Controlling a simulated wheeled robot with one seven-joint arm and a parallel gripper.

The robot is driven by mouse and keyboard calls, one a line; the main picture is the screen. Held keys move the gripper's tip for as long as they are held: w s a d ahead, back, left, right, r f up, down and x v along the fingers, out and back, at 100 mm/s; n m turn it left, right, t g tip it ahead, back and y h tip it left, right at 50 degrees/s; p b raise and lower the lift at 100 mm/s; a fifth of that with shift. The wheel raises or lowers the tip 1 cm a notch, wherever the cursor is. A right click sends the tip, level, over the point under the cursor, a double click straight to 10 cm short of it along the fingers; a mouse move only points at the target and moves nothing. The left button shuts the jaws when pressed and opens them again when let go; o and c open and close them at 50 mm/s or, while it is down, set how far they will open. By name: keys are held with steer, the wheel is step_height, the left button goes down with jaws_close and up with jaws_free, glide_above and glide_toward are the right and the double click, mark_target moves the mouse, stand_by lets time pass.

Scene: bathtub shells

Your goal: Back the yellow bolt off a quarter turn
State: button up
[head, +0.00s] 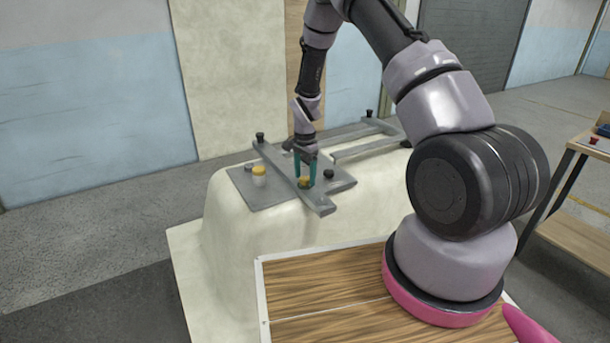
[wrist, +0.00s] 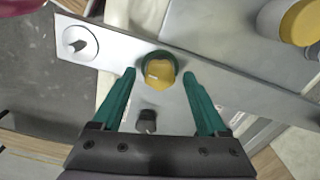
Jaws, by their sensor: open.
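The yellow bolt (wrist: 158,74) has a rounded yellow head with a dark green ring around its base. It sits on a grey metal bar (wrist: 225,88). In the head view the yellow bolt (head: 304,183) shows low between the teal fingers, on the bar (head: 318,204). My gripper (wrist: 158,76) is open, with one finger on each side of the bolt. In the wrist view a gap shows between the bolt and each finger. In the head view my gripper (head: 305,180) points down over the bar. Whether the fingertips reach below the bolt head, I cannot tell.
A white cylinder with a yellow cap (head: 259,174) stands left of the bar on a grey plate (head: 262,197). Black knobs stand at the bar's far end (head: 260,138) and to its right (head: 328,175). All rest on a cream moulded shell (head: 240,235).

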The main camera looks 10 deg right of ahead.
jaws_close()
steer(key=shift+n, duration=0.3)
steer(key=n, duration=1.3)
steer(key=shift+n, duration=2.3)
